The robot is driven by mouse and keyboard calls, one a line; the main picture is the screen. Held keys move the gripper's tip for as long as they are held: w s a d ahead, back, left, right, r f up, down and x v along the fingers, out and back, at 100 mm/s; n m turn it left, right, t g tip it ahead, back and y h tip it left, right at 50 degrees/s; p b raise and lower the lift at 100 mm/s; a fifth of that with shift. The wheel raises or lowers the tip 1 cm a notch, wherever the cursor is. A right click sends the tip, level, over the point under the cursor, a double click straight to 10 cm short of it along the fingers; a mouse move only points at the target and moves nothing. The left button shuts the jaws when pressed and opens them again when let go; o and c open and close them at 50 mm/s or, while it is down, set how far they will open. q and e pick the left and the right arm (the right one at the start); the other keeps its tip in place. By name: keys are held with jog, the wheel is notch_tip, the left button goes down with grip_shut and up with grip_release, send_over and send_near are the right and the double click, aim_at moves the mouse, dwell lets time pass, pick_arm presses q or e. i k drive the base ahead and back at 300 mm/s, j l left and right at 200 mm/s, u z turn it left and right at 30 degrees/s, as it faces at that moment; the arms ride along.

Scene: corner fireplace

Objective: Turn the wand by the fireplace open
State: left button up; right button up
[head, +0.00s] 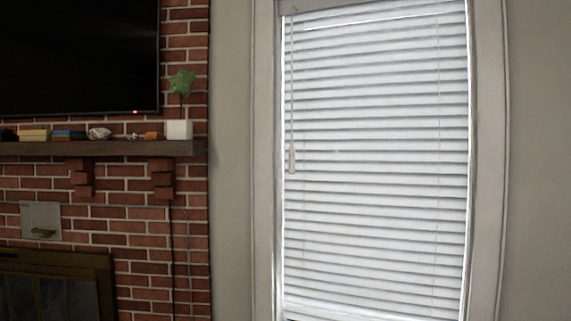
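The wand (291,110) is a thin pale rod that hangs straight down at the left side of the window blind in the head view. Its thicker white handle end (291,161) hangs about halfway down the blind. The white blind (375,170) covers the window, and its slats look shut or nearly shut, with bright light along the edges. The brick fireplace (135,245) stands to the left of the window. Neither of my grippers shows in the head view.
A black television (75,55) hangs above. Bare wall (229,170) lies between bricks and window frame (264,200).

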aim_at(291, 151)
jog(key=i+l+z, duration=0.2)
jog(key=i+l, duration=0.15)
jog(key=i, duration=0.35)
jog(key=i+l+z, duration=0.2)
jog(key=i, duration=0.45)
jog(key=i+l+z, duration=0.2)
jog(key=i, duration=0.55)
jog(key=k+j, duration=0.05)
jog(key=j, duration=0.05)
